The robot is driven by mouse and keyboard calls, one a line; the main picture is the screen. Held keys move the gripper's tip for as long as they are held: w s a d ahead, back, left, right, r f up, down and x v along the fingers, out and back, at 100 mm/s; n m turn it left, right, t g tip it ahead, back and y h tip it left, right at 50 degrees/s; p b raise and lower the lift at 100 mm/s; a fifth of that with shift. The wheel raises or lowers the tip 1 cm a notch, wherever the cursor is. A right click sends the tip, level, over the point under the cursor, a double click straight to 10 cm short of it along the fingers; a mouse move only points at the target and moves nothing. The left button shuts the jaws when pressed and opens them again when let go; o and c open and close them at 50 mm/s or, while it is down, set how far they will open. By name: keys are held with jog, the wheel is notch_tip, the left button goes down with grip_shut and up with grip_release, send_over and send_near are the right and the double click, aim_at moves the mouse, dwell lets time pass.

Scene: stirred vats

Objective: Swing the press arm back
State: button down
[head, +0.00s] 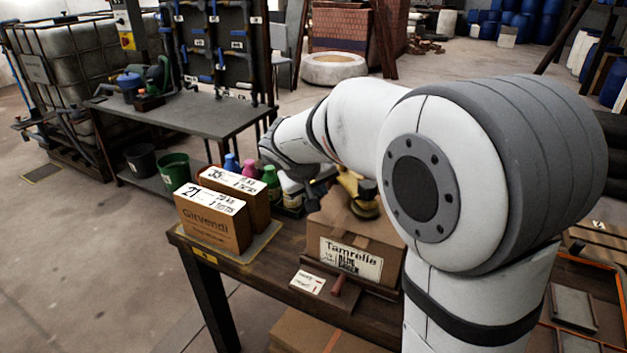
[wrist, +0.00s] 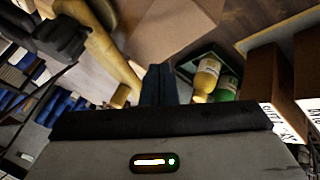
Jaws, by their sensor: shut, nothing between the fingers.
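A yellow arm (wrist: 112,62), which looks like the press arm, runs diagonally down from the upper left in the wrist view. In the head view its yellow part (head: 352,186), with a dark round piece, shows behind the Tamrelle box, partly hidden by my arm. My gripper (wrist: 158,72) is shut and empty, its dark fingers pressed together just right of the yellow arm. I cannot tell whether they touch it. In the head view the fingers are mostly lost behind my own wrist.
The Tamrelle box (head: 350,258) stands on the dark wooden table (head: 330,310). Two cartons (head: 212,222) stand at its left end, with coloured bottles (head: 270,180) behind them. The bottles and a dark tray (wrist: 190,62) lie right of my fingers in the wrist view. A grey bench (head: 185,112) stands farther back.

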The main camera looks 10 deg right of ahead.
aim_at(348, 173)
jog(key=shift+w+d+f, duration=0.1)
jog(key=shift+w+d, duration=0.1)
jog(key=shift+d, duration=0.5)
jog(key=shift+w+d+f, duration=0.15)
jog(key=shift+w+d, duration=0.1)
jog(key=shift+d, duration=0.5)
jog(key=shift+w+d+f, duration=0.1)
jog(key=shift+w+d, duration=0.1)
jog(key=shift+d, duration=0.5)
jog(key=shift+a+n+p, duration=0.1)
jog(key=shift+n+p, duration=0.2)
